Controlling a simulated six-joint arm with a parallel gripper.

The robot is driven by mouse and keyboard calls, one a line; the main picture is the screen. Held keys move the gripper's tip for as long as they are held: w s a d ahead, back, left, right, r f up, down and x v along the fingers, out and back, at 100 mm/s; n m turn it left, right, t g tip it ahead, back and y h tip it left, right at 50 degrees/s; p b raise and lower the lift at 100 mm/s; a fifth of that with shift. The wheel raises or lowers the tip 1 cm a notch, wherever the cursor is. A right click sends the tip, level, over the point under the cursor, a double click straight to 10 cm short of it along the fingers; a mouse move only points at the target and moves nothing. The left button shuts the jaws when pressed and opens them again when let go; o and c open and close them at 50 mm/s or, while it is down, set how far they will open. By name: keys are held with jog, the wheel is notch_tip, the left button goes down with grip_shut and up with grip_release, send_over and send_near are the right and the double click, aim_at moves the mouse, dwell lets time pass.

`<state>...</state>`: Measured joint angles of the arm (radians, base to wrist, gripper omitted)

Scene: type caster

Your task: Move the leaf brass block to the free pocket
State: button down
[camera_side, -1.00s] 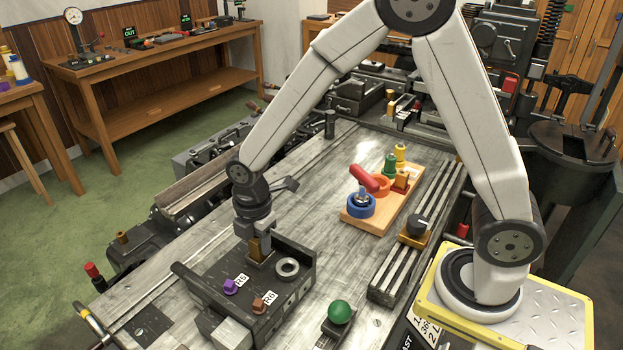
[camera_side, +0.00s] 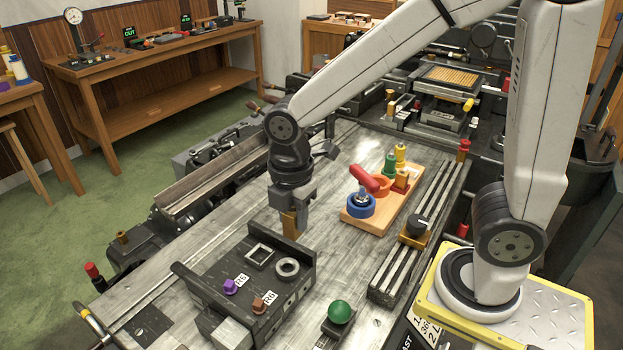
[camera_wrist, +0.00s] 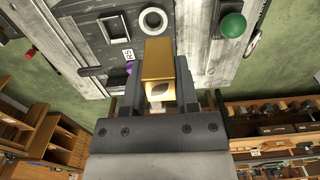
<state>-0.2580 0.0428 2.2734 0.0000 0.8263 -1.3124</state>
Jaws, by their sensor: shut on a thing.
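My gripper (camera_side: 291,206) is shut on the leaf brass block (camera_side: 290,222), a tall gold block held upright just behind and right of the dark fixture box (camera_side: 205,275). In the wrist view the block (camera_wrist: 159,60) shows a leaf mark on its side, between the jaws. The box top has an empty square pocket (camera_side: 260,256) and beside it a round pale ring (camera_side: 288,267). Labels R5 and R6 stand by a purple knob (camera_side: 230,286) and a brown knob (camera_side: 258,306) on the box.
A wooden board (camera_side: 378,216) with a blue ring, red handle and coloured pegs lies to the right. A slotted rail (camera_side: 420,235) runs beyond it. A green ball knob (camera_side: 340,311) stands at the front. Bare metal table lies between box and board.

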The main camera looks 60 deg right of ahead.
jog(key=s+d+r, duration=0.1)
jog(key=s+r, duration=0.1)
jog(key=s, duration=0.4)
jog(key=shift+r, duration=0.35)
jog(key=shift+d, duration=0.1)
jog(key=shift+r, duration=0.15)
dwell(0.3)
